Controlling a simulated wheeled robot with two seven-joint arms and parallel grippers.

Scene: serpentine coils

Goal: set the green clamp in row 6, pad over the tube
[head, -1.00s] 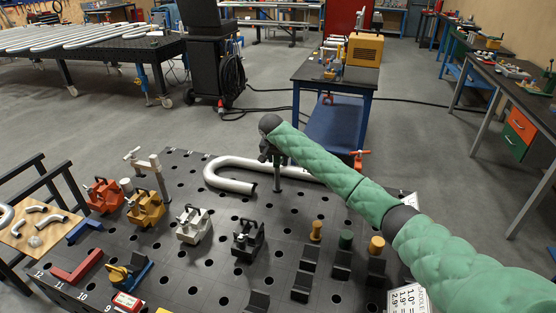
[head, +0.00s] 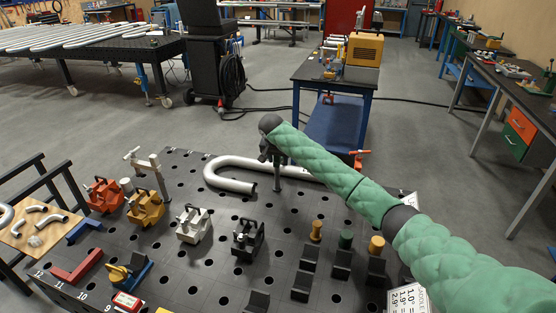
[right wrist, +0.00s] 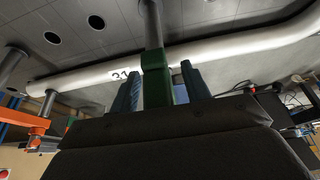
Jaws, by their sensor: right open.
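The green clamp (right wrist: 157,82) is seen close up in the right wrist view, with a grey post running from it toward the table. The pale bent tube (right wrist: 225,48) crosses behind it; I cannot tell whether the pad is over the tube. The tube also lies on the table in the head view (head: 233,186). My right gripper (right wrist: 160,88) is open, one finger on each side of the clamp's green part. In the head view my right gripper (head: 268,150) is above the tube, with the clamp's post below it. My left gripper is out of view.
The dark perforated table (head: 215,262) carries orange (head: 104,195), yellow (head: 145,207), silver (head: 193,224) and black (head: 248,240) blocks at the front left. A pale clamp (head: 150,168) stands at the left. An orange clamp (head: 360,158) is beyond my forearm. Several dark stops stand at the front right.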

